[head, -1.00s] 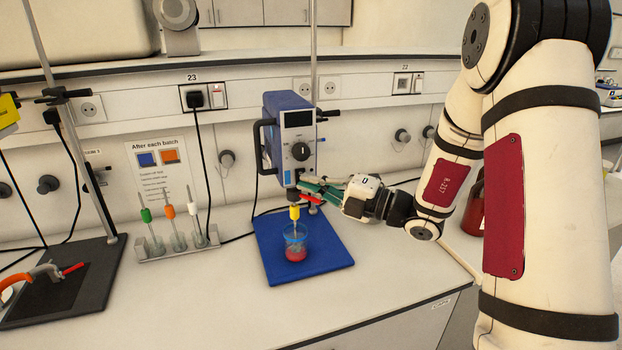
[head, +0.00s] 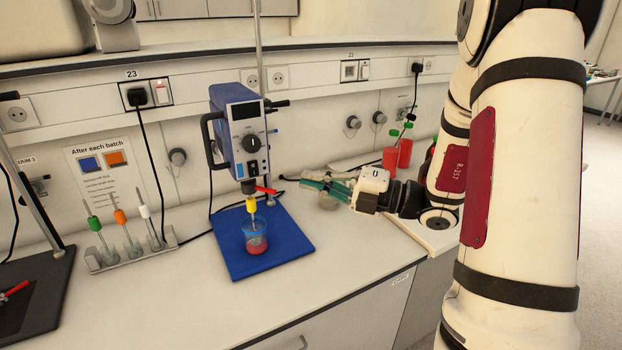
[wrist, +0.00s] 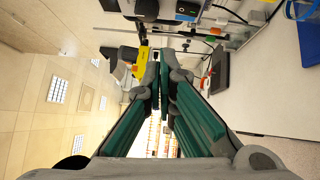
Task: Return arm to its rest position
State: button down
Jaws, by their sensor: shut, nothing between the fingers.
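My gripper (head: 304,181), with green fingers, is over the bench to the right of the blue overhead stirrer (head: 225,128). A gap shows between its fingertips and the stirrer's red lever (head: 266,190). It is empty, and its fingers come together at the tips in the wrist view (wrist: 160,62). The arm reaches in from the right, bent at the elbow. A beaker (head: 256,240) with red liquid stands on the blue base plate (head: 290,248), under the yellow-collared stirrer shaft (head: 251,204).
A rack (head: 130,256) with green, orange and white-topped tools stands left of the stirrer. Red containers (head: 397,153) with green tops stand behind my arm. A black stand base (head: 35,300) is at the far left. The front bench is clear.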

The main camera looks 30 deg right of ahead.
jog(key=s+a+n+g+h, duration=0.4)
jog(key=s+a+n+g, duration=1)
jog(key=n, duration=0.9)
jog(key=s+d+r+n+t+h, duration=0.2)
jog(key=s+n+t+h, duration=0.1)
jog(key=n, duration=0.7)
jog(key=s+d+r+n+t+h, duration=0.2)
jog(key=n+h, duration=0.4)
jog(key=n, duration=0.4)
jog(key=shift+s+d+r+n+t+h, duration=0.35)
jog(key=shift+s+d+t, duration=0.4)
jog(key=shift+s, duration=0.3)
